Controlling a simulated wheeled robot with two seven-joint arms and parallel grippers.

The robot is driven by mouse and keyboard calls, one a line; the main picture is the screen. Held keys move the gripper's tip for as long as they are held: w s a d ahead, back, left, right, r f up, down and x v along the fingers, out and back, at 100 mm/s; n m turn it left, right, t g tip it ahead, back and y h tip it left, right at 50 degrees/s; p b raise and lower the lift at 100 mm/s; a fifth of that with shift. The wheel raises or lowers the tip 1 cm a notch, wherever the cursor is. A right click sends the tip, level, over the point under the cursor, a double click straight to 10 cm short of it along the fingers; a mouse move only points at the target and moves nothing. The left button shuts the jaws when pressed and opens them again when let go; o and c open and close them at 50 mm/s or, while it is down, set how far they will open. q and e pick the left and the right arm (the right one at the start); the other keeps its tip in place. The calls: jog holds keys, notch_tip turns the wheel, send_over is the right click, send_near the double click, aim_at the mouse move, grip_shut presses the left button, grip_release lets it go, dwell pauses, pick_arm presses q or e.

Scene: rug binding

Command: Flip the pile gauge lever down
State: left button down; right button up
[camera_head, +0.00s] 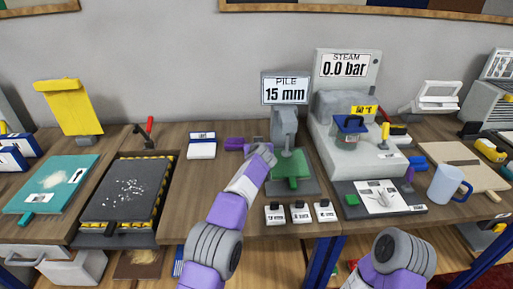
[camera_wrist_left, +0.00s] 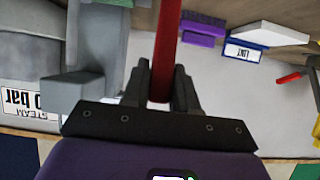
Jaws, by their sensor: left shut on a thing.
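The pile gauge (camera_head: 284,125) is a grey stand with a display (camera_head: 285,89) reading "PILE 15 mm", on a base with a green piece (camera_head: 291,167). My left arm reaches up to its left side. In the left wrist view, my left gripper (camera_wrist_left: 161,88) is shut on a red bar, the gauge lever (camera_wrist_left: 167,45), with one finger on each side. The grey gauge body (camera_wrist_left: 97,45) is beside it. In the head view my wrist hides the lever, so its tilt is unclear there. My right arm shows at the bottom right, its gripper out of view.
Three small labelled blocks (camera_head: 300,213) lie in front of the gauge. The steam unit (camera_head: 343,110), reading "0.0 bar", stands close on its right. Purple blocks (camera_head: 235,143) and a white labelled box (camera_head: 202,146) are to the left. Bare wood lies left of my arm.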

pick_arm(q)
jog(key=shift+f, duration=0.1)
jog(key=c, duration=1)
grip_release()
jog(key=shift+o, duration=0.2)
jog(key=shift+s, duration=0.15)
jog(key=shift+s+d+r+b, duration=0.15)
jog(key=shift+s+r+b, duration=0.25)
jog(key=shift+s+b, duration=0.15)
jog(key=b+v, duration=0.1)
jog(key=v, duration=0.5)
jog(key=shift+b, duration=0.3)
jog(key=shift+s+f, duration=0.1)
jog(key=shift+s, duration=0.05)
